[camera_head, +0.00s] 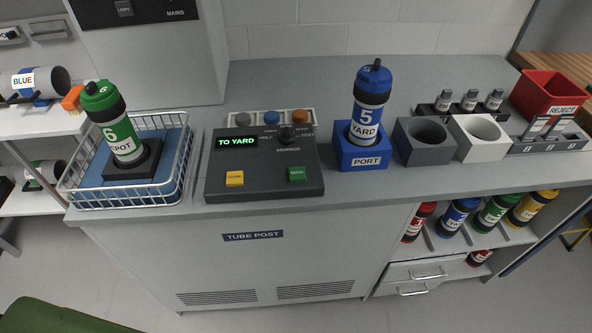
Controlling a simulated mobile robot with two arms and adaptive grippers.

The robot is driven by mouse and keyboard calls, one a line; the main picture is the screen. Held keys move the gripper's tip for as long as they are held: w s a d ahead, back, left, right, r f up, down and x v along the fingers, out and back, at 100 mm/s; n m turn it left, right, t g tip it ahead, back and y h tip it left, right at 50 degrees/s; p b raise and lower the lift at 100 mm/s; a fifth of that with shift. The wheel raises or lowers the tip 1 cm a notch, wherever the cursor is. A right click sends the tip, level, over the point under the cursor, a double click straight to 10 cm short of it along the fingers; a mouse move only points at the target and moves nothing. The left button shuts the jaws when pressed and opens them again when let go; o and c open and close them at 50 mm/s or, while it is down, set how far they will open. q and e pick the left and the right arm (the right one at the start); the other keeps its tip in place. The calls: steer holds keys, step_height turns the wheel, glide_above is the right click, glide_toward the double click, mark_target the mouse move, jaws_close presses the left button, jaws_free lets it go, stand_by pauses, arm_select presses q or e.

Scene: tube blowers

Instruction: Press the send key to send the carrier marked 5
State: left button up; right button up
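The blue carrier marked 5 and YARD (367,108) stands upright in the blue block labelled PORT (366,158) on the counter. Left of it is the dark control box (265,190). Its lit display (237,141) reads TO YARD in green. Its sloped face bears a green key (297,174) on the right and a yellow key (234,179) on the left. Their lettering is too small to read surely. A dark knob (287,135) sits near the top of the box. Neither of my grippers is in view.
A green carrier marked 6 (120,133) stands in a white wire basket (72,193) at left. Right of the port are a grey holder (424,146), a white holder (484,142) and a red REJECT bin (552,98). Several carriers lie on the shelf below.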

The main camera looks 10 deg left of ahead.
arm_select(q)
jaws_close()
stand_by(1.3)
